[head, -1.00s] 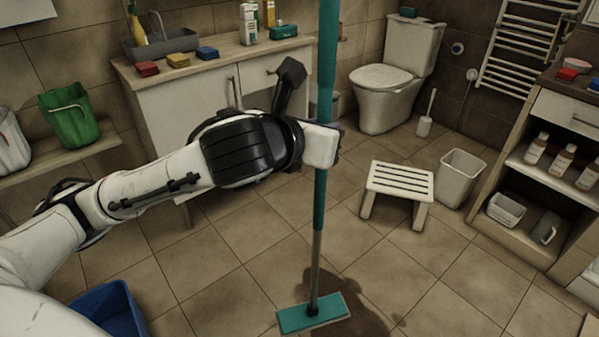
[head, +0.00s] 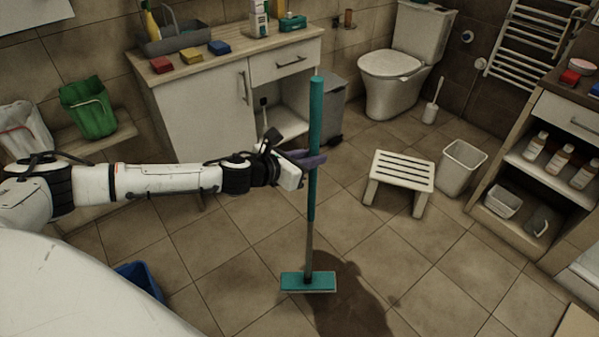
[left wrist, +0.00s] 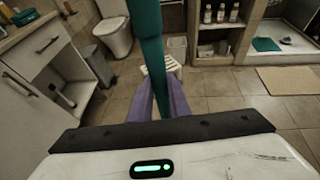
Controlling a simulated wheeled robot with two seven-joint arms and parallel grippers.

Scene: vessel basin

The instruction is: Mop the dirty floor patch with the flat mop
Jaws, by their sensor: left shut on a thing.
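The flat mop has a teal handle (head: 316,130) and a teal rectangular head (head: 308,282). It stands nearly upright with its head at the floor, at the left edge of the dark wet-looking floor patch (head: 350,300). My left gripper (head: 312,160) is shut on the mop handle, about halfway up. In the left wrist view the purple fingers (left wrist: 160,98) sit on both sides of the teal handle (left wrist: 148,40). Whether the head presses on the floor I cannot tell. My right gripper is not in view.
A white slatted stool (head: 400,172) stands right of the mop, with a bin (head: 461,166) beside it. A blue bucket (head: 140,280) is partly hidden at lower left. A cabinet (head: 200,105), toilet (head: 395,80) and shelf unit (head: 530,165) line the back and right. Open tiles lie around the patch.

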